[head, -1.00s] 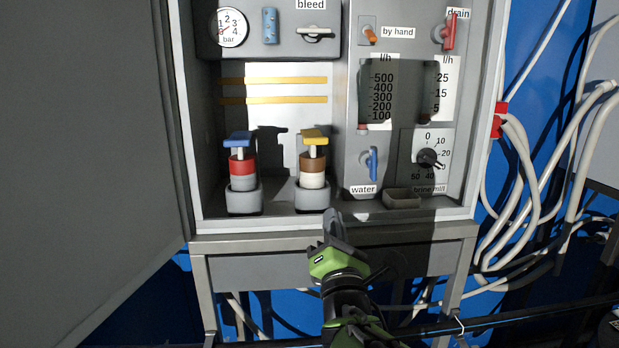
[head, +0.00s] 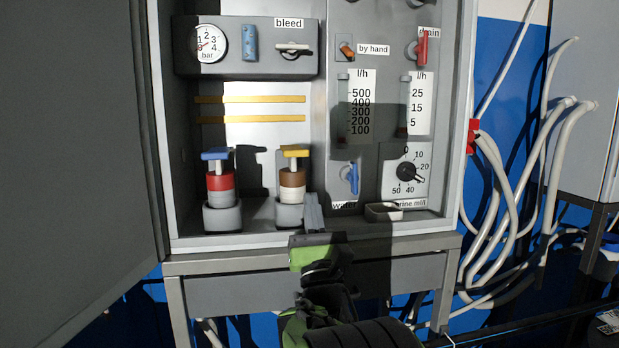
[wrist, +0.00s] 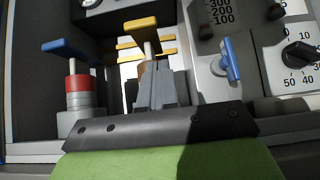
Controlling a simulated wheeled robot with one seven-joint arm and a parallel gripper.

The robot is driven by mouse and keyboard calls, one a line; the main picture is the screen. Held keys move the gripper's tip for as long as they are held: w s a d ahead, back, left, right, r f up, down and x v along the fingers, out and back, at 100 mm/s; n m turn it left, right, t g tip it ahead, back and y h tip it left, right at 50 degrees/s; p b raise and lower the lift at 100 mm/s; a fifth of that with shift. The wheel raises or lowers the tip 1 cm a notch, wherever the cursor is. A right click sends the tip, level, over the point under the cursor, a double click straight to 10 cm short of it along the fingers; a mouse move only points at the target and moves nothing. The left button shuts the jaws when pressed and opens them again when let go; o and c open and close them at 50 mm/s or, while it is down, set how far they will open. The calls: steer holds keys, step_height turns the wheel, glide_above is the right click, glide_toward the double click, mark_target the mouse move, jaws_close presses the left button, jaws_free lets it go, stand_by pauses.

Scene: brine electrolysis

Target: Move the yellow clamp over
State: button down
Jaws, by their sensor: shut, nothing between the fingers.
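The yellow clamp (head: 294,151) is a T-shaped yellow bar on a pale stem, above a brown and white stack (head: 291,183) in a grey holder (head: 289,214). In the wrist view, the clamp's yellow bar (wrist: 137,24) shows above my fingers, turned slightly aslant. My gripper (head: 312,202) is shut and empty, in front of the stack and just right of it in the head view. In the wrist view, my closed fingers (wrist: 165,88) hide much of the stack. I cannot tell whether they touch it.
A blue clamp (head: 215,154) stands over a red and grey stack at the left. A blue water valve (head: 352,178) and a dial (head: 410,172) are at the right. A small tray (head: 384,212) sits on the cabinet floor. An open door (head: 80,150) bounds the left side.

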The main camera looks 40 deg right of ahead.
mark_target(307, 156)
steer(key=r+p, duration=0.2)
steer(key=w+r+p, duration=0.1)
steer(key=r+p, duration=0.1)
steer(key=d+r+p, duration=0.1)
steer(key=p, duration=0.1)
steer(key=shift+w+r, duration=0.15)
steer(key=shift+r, duration=0.25)
steer(key=shift+w, duration=0.1)
